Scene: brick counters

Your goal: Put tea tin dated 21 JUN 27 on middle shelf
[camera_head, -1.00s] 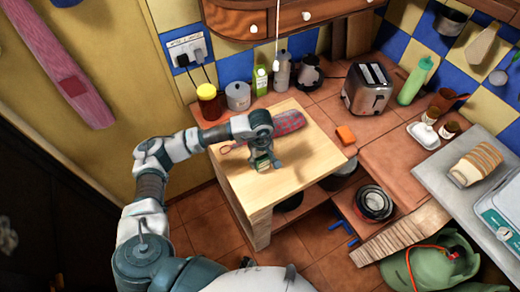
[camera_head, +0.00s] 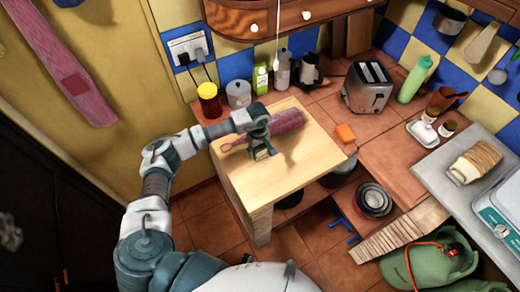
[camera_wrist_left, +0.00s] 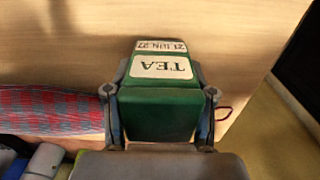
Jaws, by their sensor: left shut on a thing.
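The green tea tin (camera_wrist_left: 161,92) is in the left wrist view, with its white label reading TEA and 21 JUN 27, upside down in the picture. My left gripper (camera_wrist_left: 160,110) is shut on it, with one finger on each side. In the head view my left gripper (camera_head: 262,150) is over the light wooden board top, and the tin shows as a small dark green shape under it. I cannot tell whether the tin touches the wood. My right gripper is not in view. The middle shelf cannot be made out for certain.
A red checked cloth item (camera_head: 288,121) lies on the wooden top (camera_head: 300,165) beside the gripper. Low shelves with pots (camera_head: 374,199) are below.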

